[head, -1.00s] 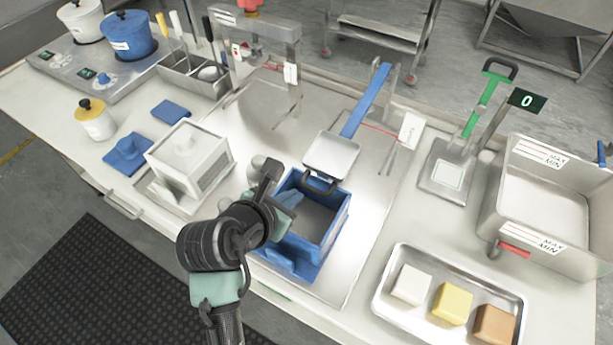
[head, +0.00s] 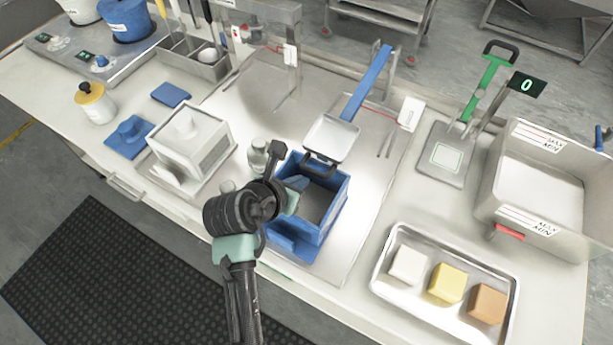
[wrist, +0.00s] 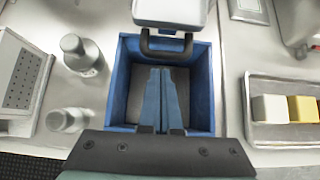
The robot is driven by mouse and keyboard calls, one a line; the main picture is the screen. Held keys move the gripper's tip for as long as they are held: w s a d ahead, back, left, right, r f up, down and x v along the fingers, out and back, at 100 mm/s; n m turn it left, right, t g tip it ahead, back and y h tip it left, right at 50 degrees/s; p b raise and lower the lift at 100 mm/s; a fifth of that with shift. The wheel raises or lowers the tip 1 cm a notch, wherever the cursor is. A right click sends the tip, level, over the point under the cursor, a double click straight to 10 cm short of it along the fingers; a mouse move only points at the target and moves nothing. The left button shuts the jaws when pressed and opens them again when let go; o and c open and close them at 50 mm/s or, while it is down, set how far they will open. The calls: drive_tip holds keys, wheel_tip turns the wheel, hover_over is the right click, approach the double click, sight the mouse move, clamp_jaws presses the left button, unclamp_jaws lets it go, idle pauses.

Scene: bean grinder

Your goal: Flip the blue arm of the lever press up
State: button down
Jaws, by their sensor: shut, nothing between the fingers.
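The blue arm (head: 367,82) of the lever press is a long flat bar. It slants up and away to the right from a pale metal plate (head: 332,138). A dark loop handle (head: 320,164) is at the plate's near edge, and it also shows in the wrist view (wrist: 166,47). My gripper (head: 299,183) is over the left part of an open blue box (head: 337,213), on the near side of the plate. In the wrist view my blue fingers (wrist: 161,72) are together and empty, pointing toward the handle, apart from the blue arm, which is outside that view.
Small metal bottles (wrist: 82,54) stand left of the box. A lidded white box (head: 190,145) is further left. A tray of coloured blocks (head: 383,291) is at the front right. A green-handled device (head: 447,155) and a large metal bin (head: 541,185) are at the right.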

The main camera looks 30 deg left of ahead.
drive_tip(key=shift+x, duration=2.25)
drive_tip(key=shift+r, duration=0.1)
